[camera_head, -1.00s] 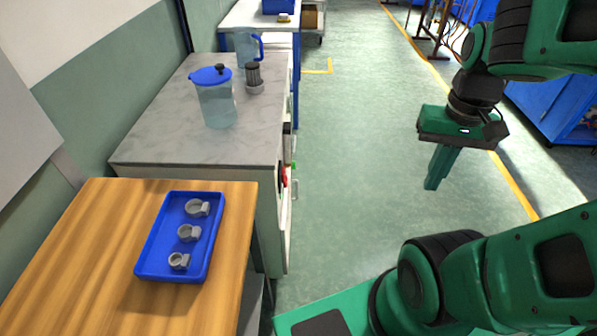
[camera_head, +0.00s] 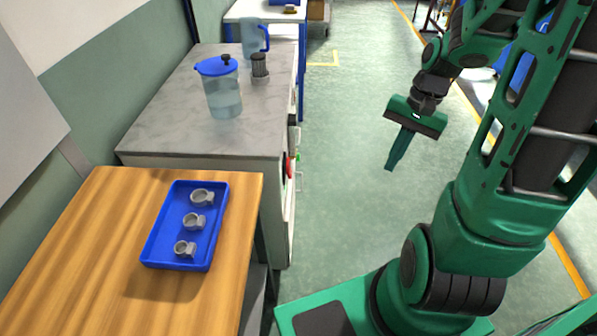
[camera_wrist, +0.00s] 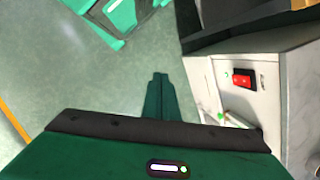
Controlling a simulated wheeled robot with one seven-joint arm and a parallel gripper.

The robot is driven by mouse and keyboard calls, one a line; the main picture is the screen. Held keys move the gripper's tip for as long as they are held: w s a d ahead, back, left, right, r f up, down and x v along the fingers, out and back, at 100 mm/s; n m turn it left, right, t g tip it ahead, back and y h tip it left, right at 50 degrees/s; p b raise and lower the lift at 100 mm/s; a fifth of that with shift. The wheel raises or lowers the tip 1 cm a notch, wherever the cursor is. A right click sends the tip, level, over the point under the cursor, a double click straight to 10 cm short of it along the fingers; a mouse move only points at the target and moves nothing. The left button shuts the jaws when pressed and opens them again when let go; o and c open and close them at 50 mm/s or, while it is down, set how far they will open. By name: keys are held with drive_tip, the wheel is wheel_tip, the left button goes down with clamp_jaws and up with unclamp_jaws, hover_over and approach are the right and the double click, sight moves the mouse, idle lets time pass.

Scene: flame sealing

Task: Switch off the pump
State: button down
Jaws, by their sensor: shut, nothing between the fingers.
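A red rocker switch (camera_wrist: 242,79) sits on the pale side face of the cabinet (camera_wrist: 285,108) at the right of the wrist view, and it looks lit. In the head view, the grey-topped cabinet (camera_head: 207,128) shows a small red part (camera_head: 289,166) on its right side. Whether that red part is the same switch, I cannot tell; no separate pump body is clearly visible. My gripper (camera_head: 391,166) is shut and empty, over the floor to the right of the cabinet. In the wrist view its closed fingers (camera_wrist: 159,80) are left of the switch, apart from it.
A clear jug with a blue lid (camera_head: 224,98) and a dark-topped small filter (camera_head: 260,68) stand on the cabinet. A blue tray (camera_head: 160,245) with three grey clamps lies on the wooden table (camera_head: 90,240). A handle (camera_head: 299,176) juts from the cabinet side. The floor between is clear.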

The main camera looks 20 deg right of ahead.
sight(291, 172)
drive_tip(key=w+a+f+m+t+y, duration=0.2)
drive_tip(key=w+f+m+t+y, duration=0.1)
drive_tip(key=w+f+m+y, duration=0.2)
drive_tip(key=w+a+f+m+t+y, duration=0.1)
drive_tip(key=w+f+m+t+y, duration=0.2)
drive_tip(key=w+f, duration=0.7)
drive_tip(key=shift+w+a+f+m+t+y, duration=0.35)
drive_tip(key=shift+m+y, duration=1.05)
drive_tip(key=shift+m, duration=0.9)
drive_tip(key=shift+a, duration=0.2)
drive_tip(key=x, duration=1.3)
drive_tip(key=shift+w+a, duration=0.1)
drive_tip(key=shift+a, duration=0.25)
